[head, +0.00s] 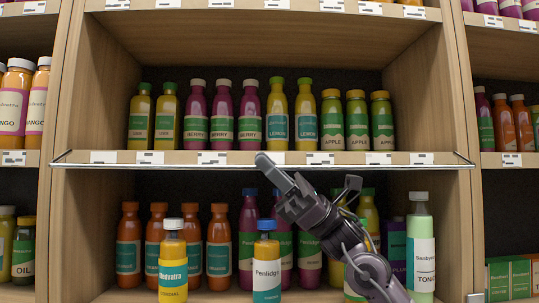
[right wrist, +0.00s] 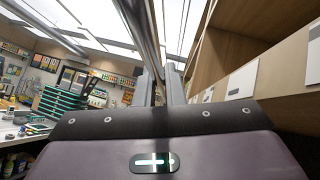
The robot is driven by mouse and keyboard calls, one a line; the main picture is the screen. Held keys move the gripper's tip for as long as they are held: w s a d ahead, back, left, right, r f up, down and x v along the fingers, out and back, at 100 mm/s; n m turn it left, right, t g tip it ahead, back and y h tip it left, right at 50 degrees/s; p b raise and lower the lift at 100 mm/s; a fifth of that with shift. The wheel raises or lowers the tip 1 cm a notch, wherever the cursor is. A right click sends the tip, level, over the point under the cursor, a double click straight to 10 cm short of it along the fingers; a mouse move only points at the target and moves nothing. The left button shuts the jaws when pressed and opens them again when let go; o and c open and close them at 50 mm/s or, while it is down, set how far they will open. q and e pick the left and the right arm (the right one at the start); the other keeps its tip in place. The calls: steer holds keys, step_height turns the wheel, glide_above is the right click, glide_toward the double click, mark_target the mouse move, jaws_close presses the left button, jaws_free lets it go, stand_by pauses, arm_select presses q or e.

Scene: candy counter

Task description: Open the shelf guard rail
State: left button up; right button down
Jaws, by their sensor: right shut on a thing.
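The exact contact is partly hidden by the fingers. My left gripper is not in view.
Juice bottles (head: 222,115) stand in a row on the middle shelf (head: 180,157), behind price labels. More bottles (head: 130,245) fill the lower shelf, with a few (head: 173,265) close to the front, near my right arm. Wooden side panels (head: 435,90) bound the bay.

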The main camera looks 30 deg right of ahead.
steer(key=shift+w+d+f+n+g+h+p, duration=0.15)
steer(key=shift+n+g+p, duration=0.15)
steer(key=shift+n+g, duration=0.5)
steer(key=shift+w+f+n+g+h+p, duration=0.1)
steer(key=shift+f+n+g+p, duration=0.15)
steer(key=shift+n+g, duration=0.6)
steer(key=shift+w+d+f+n+g+h+p, duration=0.15)
steer(key=shift+n+g+p, duration=0.2)
steer(key=shift+n+g, duration=0.45)
steer(key=shift+n, duration=0.25)
steer(key=c, duration=1.5)
jaws_free()
steer(key=shift+f, duration=0.1)
